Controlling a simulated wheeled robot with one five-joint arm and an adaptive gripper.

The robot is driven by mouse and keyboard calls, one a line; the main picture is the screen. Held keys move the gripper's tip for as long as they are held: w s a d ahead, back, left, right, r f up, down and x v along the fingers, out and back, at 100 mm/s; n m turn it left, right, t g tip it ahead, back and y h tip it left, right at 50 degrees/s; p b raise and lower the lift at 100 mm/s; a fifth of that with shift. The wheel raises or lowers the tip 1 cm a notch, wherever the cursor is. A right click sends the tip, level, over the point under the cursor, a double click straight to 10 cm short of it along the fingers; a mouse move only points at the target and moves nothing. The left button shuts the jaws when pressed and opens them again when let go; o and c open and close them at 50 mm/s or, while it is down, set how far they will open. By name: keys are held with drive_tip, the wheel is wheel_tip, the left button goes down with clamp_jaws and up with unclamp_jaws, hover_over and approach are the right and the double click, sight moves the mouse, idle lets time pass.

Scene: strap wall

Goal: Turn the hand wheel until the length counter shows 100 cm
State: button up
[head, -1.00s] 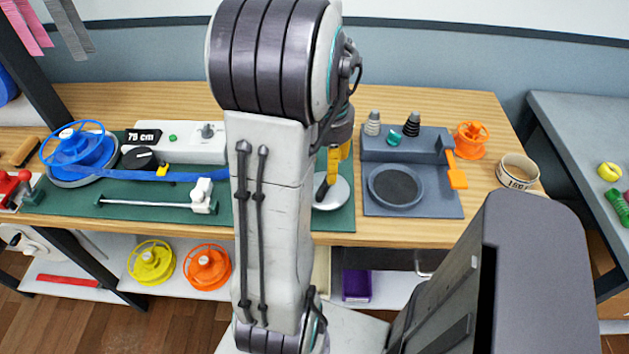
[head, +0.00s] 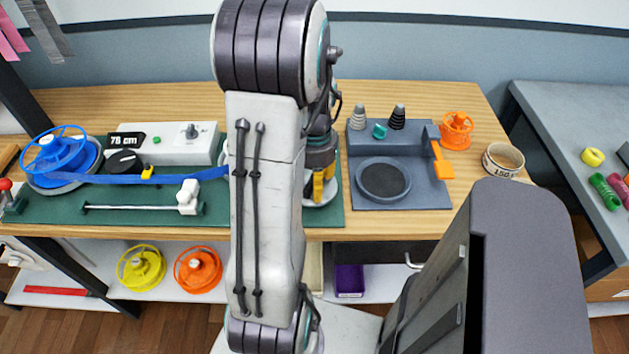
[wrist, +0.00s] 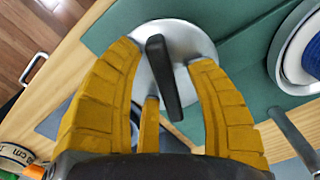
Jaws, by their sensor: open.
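The hand wheel is a silver disc (wrist: 188,42) with a black bar-shaped handle (wrist: 162,72). In the head view the disc is mostly hidden behind my arm and gripper. My gripper (wrist: 166,60) is open, its yellow fingers spread on both sides of the handle over the disc. I cannot tell whether they touch it. In the head view the gripper (head: 319,187) points down at the wheel. The length counter (head: 125,140) is a black display reading seventy-something cm; its last digit is unclear. A blue strap (head: 205,174) runs from the blue reel (head: 58,152) rightward behind my arm.
A grey block with a round dish (head: 384,181) and an orange lever (head: 441,160) stands right of the wheel.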

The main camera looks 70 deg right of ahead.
drive_tip(key=shift+o, duration=0.4)
drive_tip(key=shift+f, duration=0.1)
clamp_jaws()
